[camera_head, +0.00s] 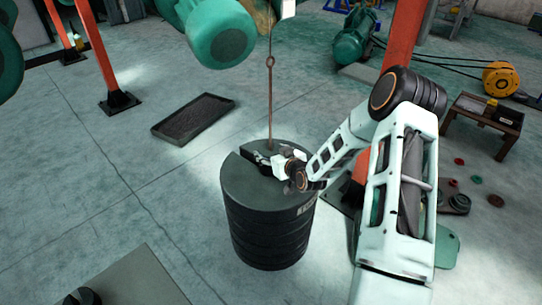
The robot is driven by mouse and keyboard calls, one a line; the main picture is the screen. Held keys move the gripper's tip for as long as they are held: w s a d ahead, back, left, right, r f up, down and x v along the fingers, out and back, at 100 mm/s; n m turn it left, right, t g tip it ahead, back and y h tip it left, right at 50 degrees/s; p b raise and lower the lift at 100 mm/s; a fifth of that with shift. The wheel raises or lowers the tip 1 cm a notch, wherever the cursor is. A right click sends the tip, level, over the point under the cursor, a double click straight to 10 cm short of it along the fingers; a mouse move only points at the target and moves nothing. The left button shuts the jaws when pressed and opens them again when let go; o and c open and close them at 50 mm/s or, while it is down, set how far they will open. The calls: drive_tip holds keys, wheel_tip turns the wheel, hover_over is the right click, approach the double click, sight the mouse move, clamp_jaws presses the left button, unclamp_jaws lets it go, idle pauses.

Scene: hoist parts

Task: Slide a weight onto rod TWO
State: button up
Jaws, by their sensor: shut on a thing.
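A stack of dark round weights (265,230) stands upright on the floor in the middle of the view. Its top face has a slot running in from the back left. A thin brown rod (270,95) with an eye partway down hangs from above and reaches the top of the stack near the slot. I cannot read a rod number. My gripper (262,158) is low over the top face, beside the rod's lower end, and is shut on what looks like a dark weight at the slot. The fingers hide the grip and the rod's foot.
A shallow black tray (194,116) lies on the floor behind left. Red posts (91,50) stand left and right. A green cylinder (218,32) hangs above. A low wooden table (485,120) and small discs are at right. A grey plate (125,280) lies front left.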

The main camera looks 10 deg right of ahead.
sight(270, 149)
drive_tip(key=shift+w+d+r+b, duration=0.15)
drive_tip(key=shift+w+b, duration=0.3)
drive_tip(key=shift+w, duration=0.4)
drive_tip(key=shift+w+r+b, duration=0.15)
drive_tip(key=shift+w+b, duration=0.3)
drive_tip(key=shift+w, duration=0.5)
drive_tip(key=shift+f, duration=0.15)
drive_tip(key=shift+f+b, duration=1.1)
drive_tip(key=shift+b, duration=0.25)
drive_tip(key=shift+f+b, duration=0.3)
drive_tip(key=shift+b, duration=0.25)
